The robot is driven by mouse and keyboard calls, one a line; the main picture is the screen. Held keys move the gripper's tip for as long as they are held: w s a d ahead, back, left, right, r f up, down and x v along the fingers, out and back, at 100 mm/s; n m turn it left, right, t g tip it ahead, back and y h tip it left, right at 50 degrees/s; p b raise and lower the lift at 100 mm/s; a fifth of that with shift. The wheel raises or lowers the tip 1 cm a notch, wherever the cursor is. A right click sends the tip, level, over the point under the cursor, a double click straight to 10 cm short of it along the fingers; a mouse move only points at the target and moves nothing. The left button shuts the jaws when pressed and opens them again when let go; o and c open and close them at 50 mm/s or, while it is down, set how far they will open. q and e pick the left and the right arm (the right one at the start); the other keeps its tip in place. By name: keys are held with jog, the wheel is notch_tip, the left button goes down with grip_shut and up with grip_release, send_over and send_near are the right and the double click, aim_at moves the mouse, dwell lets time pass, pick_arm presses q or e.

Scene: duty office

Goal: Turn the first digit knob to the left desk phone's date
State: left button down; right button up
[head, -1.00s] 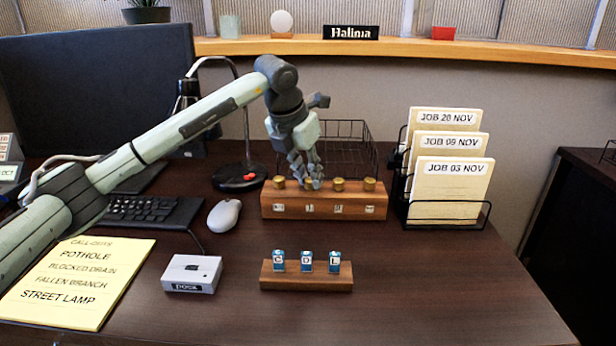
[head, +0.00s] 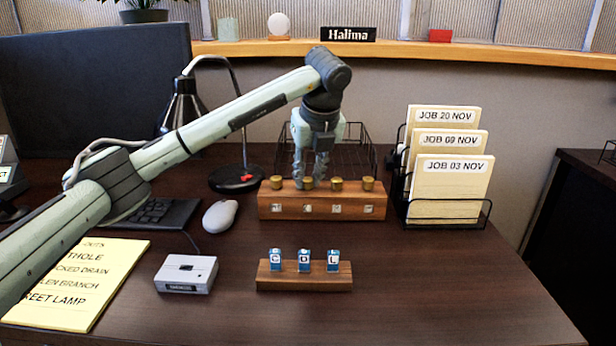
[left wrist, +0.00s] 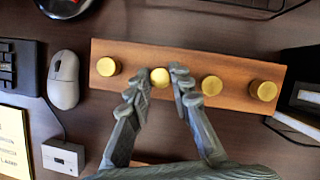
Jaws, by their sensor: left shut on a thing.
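A wooden block (head: 322,207) carries a row of several brass knobs, each above a small white digit window; the digits are too small to read. My left gripper (head: 309,183) points down over the block, its fingers around the second knob from the left (left wrist: 160,77) and shut on it. The leftmost knob (head: 276,183) stands free; it also shows in the left wrist view (left wrist: 107,66). A grey device, possibly the left desk phone (head: 8,175), is cut off at the left edge, and its date is not readable. My right gripper is not in view.
A wire basket (head: 352,135) stands behind the block, a file rack (head: 440,217) to its right and a lamp base (head: 238,180) to its left. A small wooden letter stand (head: 304,283) and a grey box (head: 186,274) stand in front. The desk's front right is clear.

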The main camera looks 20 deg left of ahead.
pick_arm(q)
jog(key=shift+n+g+y, duration=0.3)
jog(key=shift+n, duration=0.7)
jog(key=c, duration=1.3)
grip_release()
jog(key=shift+c, duration=0.2)
jog(key=v, duration=1.2)
jog(key=shift+f, duration=0.1)
